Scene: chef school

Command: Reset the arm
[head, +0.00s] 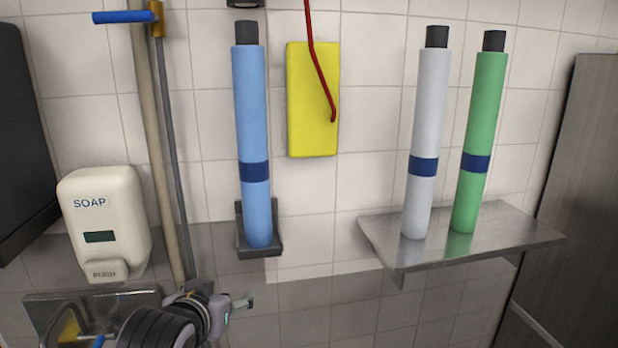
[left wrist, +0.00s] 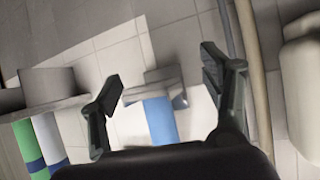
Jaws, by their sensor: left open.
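My left arm comes in at the bottom left of the head view, with its left gripper (head: 240,302) low in front of the wall. In the left wrist view the two dark fingers of this gripper (left wrist: 160,68) are spread apart, with nothing held between them. The blue cylinder (head: 252,130) stands upright in a small wall holder (head: 274,246), above and apart from the gripper in the head view. Its blue body (left wrist: 160,120) shows beyond the fingers in the left wrist view. My right gripper is in neither view.
A soap dispenser (head: 104,222) and pipes (head: 158,150) are at the left, above a metal sink (head: 60,305). A metal shelf (head: 515,236) at the right bears a white cylinder (head: 425,120) and a green cylinder (head: 482,120). A yellow board (head: 302,105) is on the wall.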

